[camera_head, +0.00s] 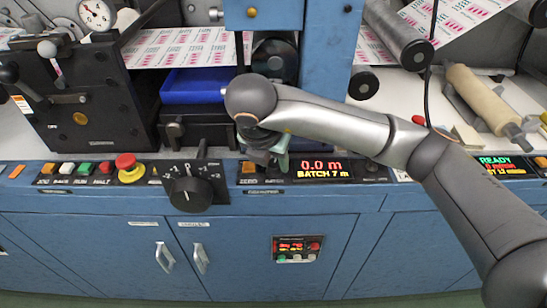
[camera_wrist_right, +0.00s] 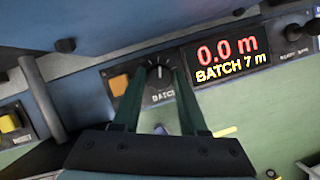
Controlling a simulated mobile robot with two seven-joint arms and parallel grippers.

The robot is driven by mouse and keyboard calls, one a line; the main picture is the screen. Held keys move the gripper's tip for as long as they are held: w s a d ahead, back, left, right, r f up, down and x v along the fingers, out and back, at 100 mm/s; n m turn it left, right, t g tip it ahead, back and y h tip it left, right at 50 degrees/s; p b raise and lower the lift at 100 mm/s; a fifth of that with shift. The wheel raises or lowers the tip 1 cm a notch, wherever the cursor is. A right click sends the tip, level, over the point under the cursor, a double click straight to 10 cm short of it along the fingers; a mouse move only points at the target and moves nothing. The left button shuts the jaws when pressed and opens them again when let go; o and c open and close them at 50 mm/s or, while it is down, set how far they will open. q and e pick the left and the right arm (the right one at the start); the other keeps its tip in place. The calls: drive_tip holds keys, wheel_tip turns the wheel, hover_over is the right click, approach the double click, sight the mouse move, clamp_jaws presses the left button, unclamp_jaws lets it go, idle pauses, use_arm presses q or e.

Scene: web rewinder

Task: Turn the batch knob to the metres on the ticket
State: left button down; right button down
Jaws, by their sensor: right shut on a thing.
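The batch knob (camera_wrist_right: 159,74) is a small dark dial with a white pointer line, seen in the right wrist view above the partly visible label BATCH. My right gripper (camera_wrist_right: 157,90) has its green fingers on either side of the knob and is shut on it. In the head view my right gripper (camera_head: 276,160) reaches down to the panel and hides the knob. The display (camera_head: 321,169) right of it reads 0.0 m and BATCH 7 m; it also shows in the right wrist view (camera_wrist_right: 228,60). I cannot make out a ticket. My left gripper is not in view.
Left of the batch knob are an orange button (camera_head: 248,167), a large black lever dial (camera_head: 190,187) and a red emergency stop (camera_head: 128,167). A blue tray (camera_head: 194,85) lies behind. Another display (camera_head: 497,166) reading READY is partly behind my right arm.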

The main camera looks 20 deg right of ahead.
idle(0.3)
drive_tip(key=shift+c, duration=2.2)
unclamp_jaws()
